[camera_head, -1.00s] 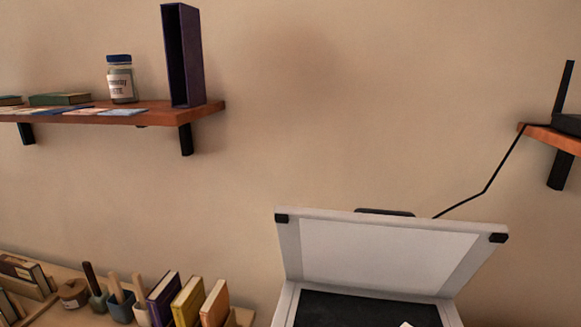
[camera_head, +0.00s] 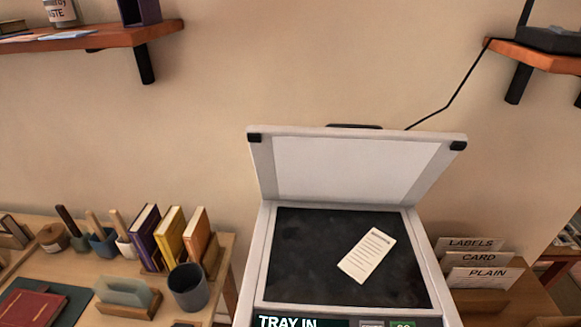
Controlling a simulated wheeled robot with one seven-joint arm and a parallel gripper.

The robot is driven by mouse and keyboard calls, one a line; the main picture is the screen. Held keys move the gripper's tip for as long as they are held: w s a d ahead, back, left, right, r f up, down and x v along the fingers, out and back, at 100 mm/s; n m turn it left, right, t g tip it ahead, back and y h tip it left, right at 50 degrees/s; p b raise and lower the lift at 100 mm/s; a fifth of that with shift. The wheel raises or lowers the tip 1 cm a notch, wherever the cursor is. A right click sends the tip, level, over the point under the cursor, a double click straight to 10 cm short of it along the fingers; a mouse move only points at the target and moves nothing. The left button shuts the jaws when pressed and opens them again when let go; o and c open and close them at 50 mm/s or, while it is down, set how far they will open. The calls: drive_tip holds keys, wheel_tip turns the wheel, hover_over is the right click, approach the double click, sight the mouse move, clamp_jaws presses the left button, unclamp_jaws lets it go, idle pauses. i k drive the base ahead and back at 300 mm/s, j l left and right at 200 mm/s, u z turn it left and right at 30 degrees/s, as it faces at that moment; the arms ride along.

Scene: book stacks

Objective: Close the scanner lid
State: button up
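The scanner (camera_head: 252,262) stands at the lower middle of the head view. Its white lid (camera_head: 350,168) is raised and leans back toward the wall, hinged at the rear of the glass. The dark scanner glass (camera_head: 310,250) is exposed, and a small white printed slip (camera_head: 368,255) lies on it, tilted. A display at the front edge reads "TRAY IN" (camera_head: 288,321). My gripper is not in view.
Left of the scanner, a wooden desk (camera_head: 215,290) holds upright books (camera_head: 170,235), a dark cup (camera_head: 188,287) and a red book (camera_head: 32,308). Paper holders (camera_head: 480,277) stand at right. Wall shelves (camera_head: 95,38) hang above. A black cable (camera_head: 450,100) runs behind the lid.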

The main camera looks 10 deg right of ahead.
sight(359, 165)
drive_tip(key=k+j+u, duration=0.1)
drive_tip(key=j+u, duration=0.2)
drive_tip(key=j, duration=0.35)
drive_tip(key=k+j+u, duration=0.1)
drive_tip(key=j+u, duration=0.2)
drive_tip(key=j, duration=0.35)
